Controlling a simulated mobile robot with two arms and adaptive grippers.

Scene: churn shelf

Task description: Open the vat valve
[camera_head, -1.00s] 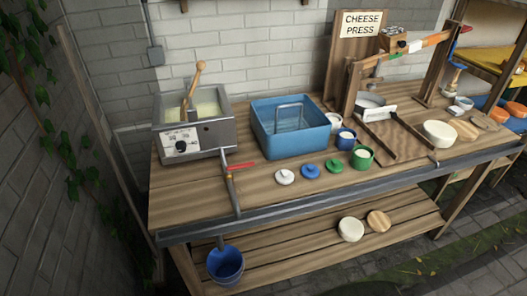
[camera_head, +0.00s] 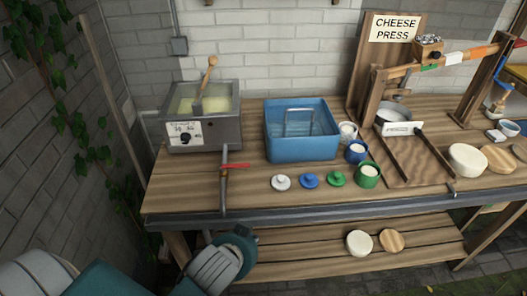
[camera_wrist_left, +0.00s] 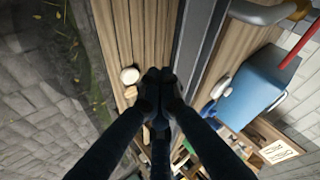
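The vat (camera_head: 222,132) is a grey metal tank with a dialled front panel and pale yellow contents, on the back left of the bench. Its valve has a red lever (camera_head: 235,166), pointing right across a pipe that runs down over the bench's front edge. The red lever also shows at the upper right of the left wrist view (camera_wrist_left: 290,74). My left gripper (camera_wrist_left: 159,75) has its black fingertips together with nothing seen between them. It is by the bench's front edge, below and apart from the lever. In the head view my wrist hides its fingers. My right gripper is not in view.
A blue basin (camera_head: 302,145) stands right of the vat. White, blue and green lids lie in front, near small pots. The cheese press (camera_head: 398,85) stands further right. A cheese wheel (camera_head: 359,243) and wooden disc (camera_head: 391,241) lie on the lower shelf.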

